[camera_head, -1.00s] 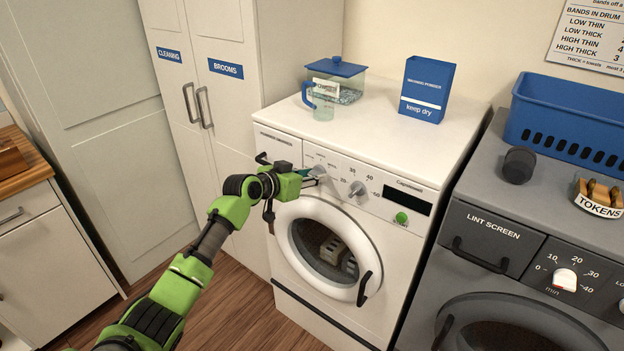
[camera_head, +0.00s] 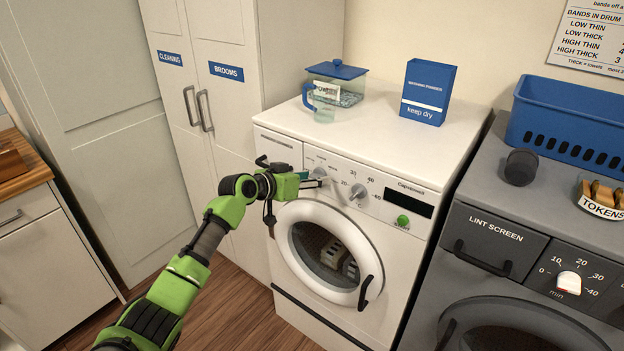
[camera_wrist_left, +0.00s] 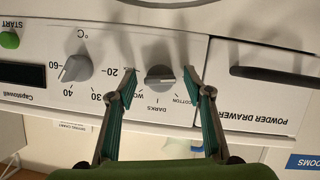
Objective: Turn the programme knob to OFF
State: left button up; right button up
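The programme knob (camera_wrist_left: 160,76) is a grey dial on the white washer's panel, with "DARKS" and "COTTON" printed by it in the upside-down left wrist view. It is partly hidden in the head view (camera_head: 319,173). My left gripper (camera_wrist_left: 159,73) has its fingers open, one on each side of the knob, with small gaps showing. In the head view the left gripper (camera_head: 318,182) is at the panel. The knob's exact setting is hard to read; the OFF mark is not legible. My right gripper is not in view.
A similar temperature knob (camera_head: 358,191) sits beside it, then a green start button (camera_head: 403,221). The powder drawer handle (camera_wrist_left: 275,75) is on the other side. The washer door (camera_head: 330,252) is below. A jug (camera_head: 322,103) and powder box (camera_head: 427,91) stand on top.

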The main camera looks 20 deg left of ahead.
pick_arm(q)
jog(key=shift+s+a, duration=0.1)
jog(key=v, duration=1.2)
dwell(0.4)
